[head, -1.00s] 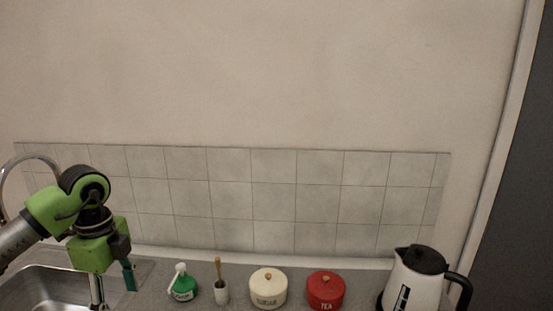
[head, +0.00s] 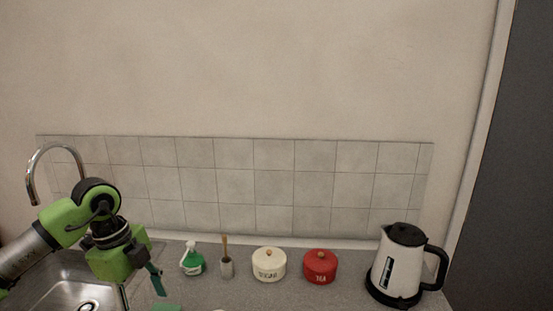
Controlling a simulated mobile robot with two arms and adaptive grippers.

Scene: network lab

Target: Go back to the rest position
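My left arm comes in from the left, over the sink. Its green gripper (head: 136,291) hangs down near the bottom edge, with a grey part and a teal part below its body. The lower end is cut off by the frame, so I cannot tell whether it is open or shut or holds anything. My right gripper is out of view.
A metal sink (head: 50,283) and tap (head: 54,148) are at left. On the counter (head: 340,298) stand a green spray bottle (head: 193,263), a cup with a brush (head: 227,267), a cream sugar pot (head: 269,265), a red tea pot (head: 320,268) and a white kettle (head: 397,268). A green item (head: 165,307) shows at the bottom edge.

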